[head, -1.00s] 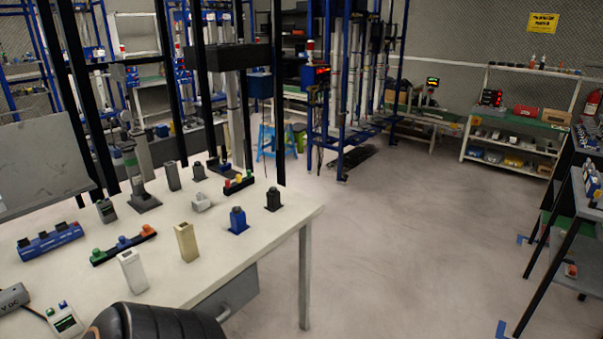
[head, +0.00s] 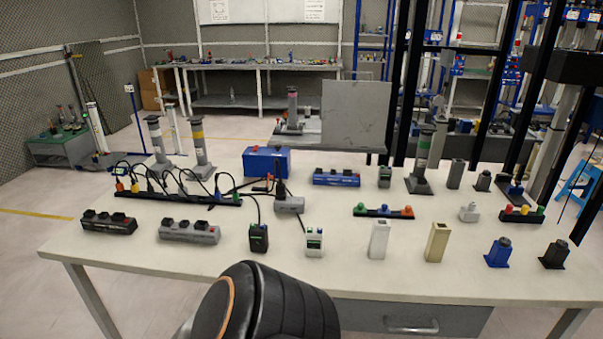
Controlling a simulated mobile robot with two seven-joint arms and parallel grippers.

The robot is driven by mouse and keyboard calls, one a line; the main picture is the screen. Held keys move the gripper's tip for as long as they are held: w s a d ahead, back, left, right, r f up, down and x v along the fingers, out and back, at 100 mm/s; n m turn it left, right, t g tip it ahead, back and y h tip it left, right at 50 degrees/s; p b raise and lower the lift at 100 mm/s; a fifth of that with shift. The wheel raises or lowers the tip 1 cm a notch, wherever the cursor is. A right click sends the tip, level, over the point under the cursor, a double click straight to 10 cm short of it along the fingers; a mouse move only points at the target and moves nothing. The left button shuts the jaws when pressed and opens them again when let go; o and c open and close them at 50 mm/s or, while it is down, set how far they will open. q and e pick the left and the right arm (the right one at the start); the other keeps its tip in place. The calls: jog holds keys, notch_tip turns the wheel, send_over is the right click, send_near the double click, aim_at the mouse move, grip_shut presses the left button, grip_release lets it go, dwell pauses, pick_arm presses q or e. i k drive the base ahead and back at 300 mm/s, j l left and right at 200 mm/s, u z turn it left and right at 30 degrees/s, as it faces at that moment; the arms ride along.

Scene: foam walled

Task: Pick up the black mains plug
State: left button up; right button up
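A long black power strip (head: 180,199) lies at the left of the white table. I cannot tell for sure which of these is the black mains plug. Part of my own dark arm shows at the bottom middle, in front of the table.
The white table (head: 330,275) also bears black (head: 108,224) and grey (head: 190,232) socket blocks, a blue box (head: 266,162), button strips and several upright posts and blocks. Tall dark frame posts rise behind at the right. The table's front strip is mostly clear.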

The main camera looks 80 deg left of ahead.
aim_at(281, 187)
jog(key=u, duration=1.5)
